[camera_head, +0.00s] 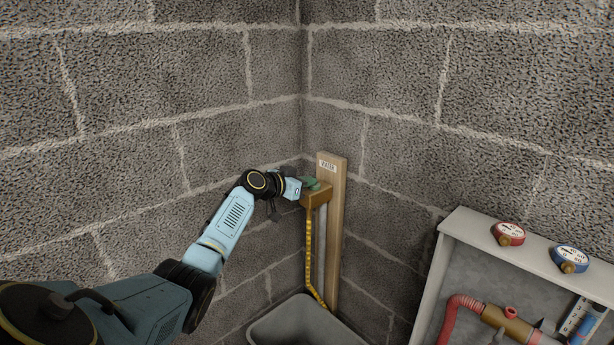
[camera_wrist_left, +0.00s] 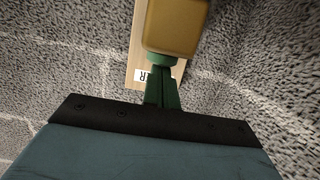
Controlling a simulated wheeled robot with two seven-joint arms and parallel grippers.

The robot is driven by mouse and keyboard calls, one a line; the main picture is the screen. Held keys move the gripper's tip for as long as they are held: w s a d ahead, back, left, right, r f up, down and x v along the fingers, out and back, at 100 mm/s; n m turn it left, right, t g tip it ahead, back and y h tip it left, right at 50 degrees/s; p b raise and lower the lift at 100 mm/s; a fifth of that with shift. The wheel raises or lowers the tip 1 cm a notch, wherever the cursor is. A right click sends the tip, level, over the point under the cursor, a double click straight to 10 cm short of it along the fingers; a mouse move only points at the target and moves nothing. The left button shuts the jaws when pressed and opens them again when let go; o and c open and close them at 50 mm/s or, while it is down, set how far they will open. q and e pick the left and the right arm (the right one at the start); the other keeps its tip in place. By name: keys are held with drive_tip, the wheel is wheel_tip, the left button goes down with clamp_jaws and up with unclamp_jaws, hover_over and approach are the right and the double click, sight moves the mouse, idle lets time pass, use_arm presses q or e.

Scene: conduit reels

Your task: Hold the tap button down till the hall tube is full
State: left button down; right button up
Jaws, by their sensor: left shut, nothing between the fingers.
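The tap is a brass-coloured block (camera_head: 317,197) on a wooden board (camera_head: 336,225) labelled WATER, in the wall corner. A green button (camera_head: 312,184) sits on its top. My left gripper (camera_head: 303,184) is shut and empty, with its tips at the button. In the left wrist view, the green fingers (camera_wrist_left: 161,92) meet the round green button (camera_wrist_left: 158,61) below the yellow-brown block (camera_wrist_left: 176,26). Whether the button is pressed in cannot be told. A pale tube (camera_head: 321,245) runs down the board; I cannot tell if it is the hall tube, and no water level shows.
A yellow marked strip (camera_head: 309,250) hangs beside the pale tube. A grey tub (camera_head: 262,328) stands below. At the right, an open white cabinet (camera_head: 470,222) carries a red gauge (camera_head: 508,233) and a blue gauge (camera_head: 569,258), with red and brass piping (camera_head: 462,303) inside.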

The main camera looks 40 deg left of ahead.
use_arm(q)
drive_tip(key=shift+d+f, duration=0.1)
drive_tip(key=shift+f, duration=0.25)
wheel_tip(320, 180, up, 5)
drive_tip(key=p, duration=0.2)
drive_tip(key=shift+p, duration=0.3)
drive_tip(key=v, duration=1)
use_arm(e)
drive_tip(key=shift+a+r, duration=1.3)
drive_tip(key=shift+a, duration=0.1)
use_arm(q)
drive_tip(key=shift+f, duration=0.2)
